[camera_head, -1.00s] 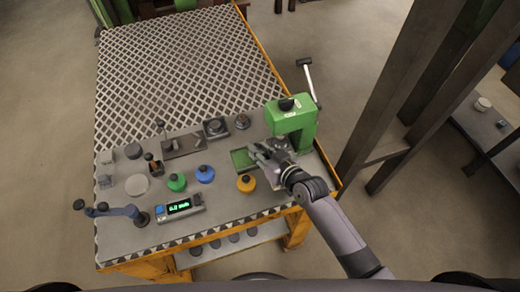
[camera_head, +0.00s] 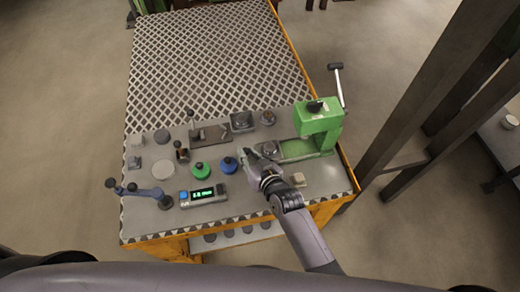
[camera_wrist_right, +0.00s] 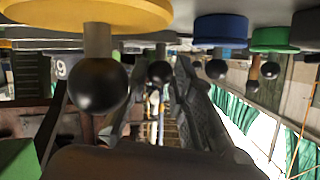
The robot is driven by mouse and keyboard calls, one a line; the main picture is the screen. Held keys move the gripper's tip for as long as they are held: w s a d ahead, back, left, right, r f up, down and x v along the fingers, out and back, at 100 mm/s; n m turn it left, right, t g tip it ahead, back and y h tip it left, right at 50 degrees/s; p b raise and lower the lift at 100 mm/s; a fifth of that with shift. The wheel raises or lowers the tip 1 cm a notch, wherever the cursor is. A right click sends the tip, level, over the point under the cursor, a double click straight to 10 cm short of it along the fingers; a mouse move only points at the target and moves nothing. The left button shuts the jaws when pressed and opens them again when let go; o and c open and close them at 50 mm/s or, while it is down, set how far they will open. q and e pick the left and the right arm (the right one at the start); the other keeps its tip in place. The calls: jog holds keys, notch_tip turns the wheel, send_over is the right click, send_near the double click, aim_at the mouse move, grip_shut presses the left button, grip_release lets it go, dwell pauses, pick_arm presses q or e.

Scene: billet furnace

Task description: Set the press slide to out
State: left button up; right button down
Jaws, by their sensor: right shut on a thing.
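The green press (camera_head: 320,118) stands at the right side of the bench. Its slide (camera_head: 295,150) extends to the left from the press body, with a round grey seat (camera_head: 269,148) at its left part. My right gripper (camera_head: 250,157) is at the slide's left end, shut on it; the exact contact is hard to see. In the right wrist view, which is upside down, the gripper fingers (camera_wrist_right: 165,115) flank a dark ball knob (camera_wrist_right: 160,72). My left gripper is not in view.
A blue-based knob (camera_head: 228,164) and a green-based knob (camera_head: 201,169) stand left of the gripper. A yellow-based knob (camera_wrist_right: 85,14) is close beside it.

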jog(key=shift+s+a, duration=0.2)
jog(key=shift+a, duration=0.15)
jog(key=shift+w+d, duration=0.1)
jog(key=shift+d, duration=0.05)
jog(key=c, duration=1.8)
grip_release()
jog(key=shift+c, duration=0.2)
jog(key=o, duration=0.4)
jog(key=shift+o, duration=0.2)
jog(key=shift+d, duration=0.1)
jog(key=v, duration=1.2)
